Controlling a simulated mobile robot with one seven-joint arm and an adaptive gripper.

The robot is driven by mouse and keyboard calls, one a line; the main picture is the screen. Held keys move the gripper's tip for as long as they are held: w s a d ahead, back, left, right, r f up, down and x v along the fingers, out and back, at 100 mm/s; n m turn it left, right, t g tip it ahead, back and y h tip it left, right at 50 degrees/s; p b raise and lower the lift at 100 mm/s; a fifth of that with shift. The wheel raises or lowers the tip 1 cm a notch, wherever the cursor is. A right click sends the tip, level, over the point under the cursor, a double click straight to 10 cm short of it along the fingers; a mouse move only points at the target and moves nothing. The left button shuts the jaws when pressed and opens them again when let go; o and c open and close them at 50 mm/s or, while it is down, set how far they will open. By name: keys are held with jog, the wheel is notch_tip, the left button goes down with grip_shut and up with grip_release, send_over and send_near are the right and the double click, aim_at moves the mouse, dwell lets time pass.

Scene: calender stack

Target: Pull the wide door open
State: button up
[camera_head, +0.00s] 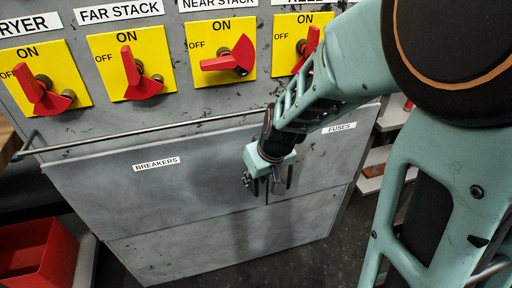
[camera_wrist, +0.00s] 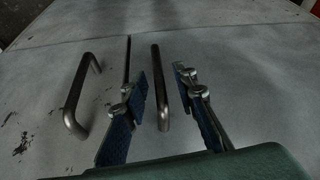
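The wide door (camera_head: 120,195), labelled BREAKERS, appears closed on the front of the grey cabinet. In the wrist view its face (camera_wrist: 255,80) fills the area right of the vertical seam. Its upright bar handle (camera_wrist: 160,75) stands between my gripper's (camera_wrist: 158,90) two fingers. The fingers are open, one on each side of the bar, with visible gaps. In the head view my gripper (camera_head: 265,185) is at the seam side of the wide door and hides part of its handle area. The narrower FUSES door (camera_head: 335,155) is on the right, with its own handle (camera_wrist: 80,95).
A thin rail (camera_head: 160,133) runs across the cabinet above the doors. Red switches (camera_head: 135,78) on yellow plates are above it. A red crate (camera_head: 40,255) is at the lower left. Shelves (camera_head: 375,165) stand to the right. Dark floor lies in front.

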jog(key=shift+c, duration=0.6)
grip_shut()
jog(key=shift+s, duration=0.1)
